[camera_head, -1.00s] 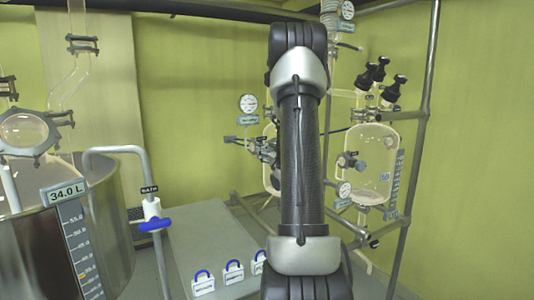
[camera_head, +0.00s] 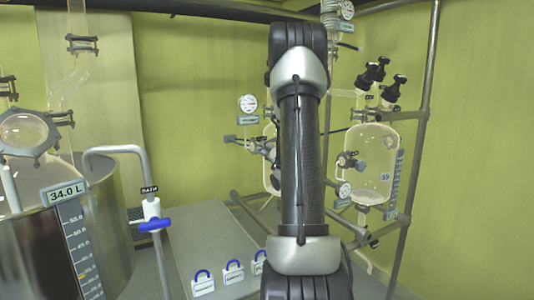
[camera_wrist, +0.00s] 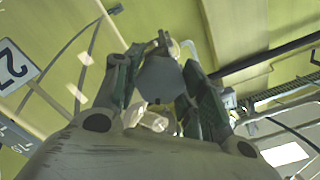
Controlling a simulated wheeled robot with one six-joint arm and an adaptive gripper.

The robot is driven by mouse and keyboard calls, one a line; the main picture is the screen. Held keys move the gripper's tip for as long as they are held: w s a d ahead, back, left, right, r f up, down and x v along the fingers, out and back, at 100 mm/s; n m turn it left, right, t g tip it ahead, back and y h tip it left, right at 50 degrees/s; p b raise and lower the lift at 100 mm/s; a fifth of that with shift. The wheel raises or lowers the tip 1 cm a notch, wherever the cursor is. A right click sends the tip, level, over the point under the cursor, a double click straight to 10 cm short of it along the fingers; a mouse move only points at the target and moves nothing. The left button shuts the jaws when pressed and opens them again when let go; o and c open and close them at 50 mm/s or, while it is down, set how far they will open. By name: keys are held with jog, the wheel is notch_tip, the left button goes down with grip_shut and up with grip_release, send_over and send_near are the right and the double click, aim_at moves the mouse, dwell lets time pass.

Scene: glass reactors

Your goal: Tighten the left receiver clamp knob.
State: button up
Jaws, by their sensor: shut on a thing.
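In the wrist view, my gripper (camera_wrist: 165,75) is shut on a dark grey, faceted knob (camera_wrist: 158,80) between its two fingers. The knob fills the gap, and what it is fixed to is mostly hidden. In the head view, my arm stands upright in the middle and hides my gripper. The left receiver (camera_head: 271,158), a glass vessel, shows only as a strip left of my arm, with dark clamp fittings (camera_head: 257,146) beside it. I cannot tell the held knob apart there.
The right glass receiver (camera_head: 370,165) hangs on a metal frame (camera_head: 415,140), with black-capped valves (camera_head: 378,70) above. A steel vessel (camera_head: 110,240) stands at the left, near a pipe with a blue valve handle (camera_head: 154,225). Several blue-shackled locks (camera_head: 233,272) stand on the grey bench (camera_head: 200,240).

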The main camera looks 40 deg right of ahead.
jog(key=m, duration=0.5)
jog(key=shift+f+m, duration=0.2)
jog(key=shift+m, duration=2.4)
jog(key=o, duration=1.1)
jog(key=shift+r, duration=0.1)
jog(key=shift+c, duration=0.2)
jog(key=v, duration=0.7)
jog(key=shift+s, duration=0.25)
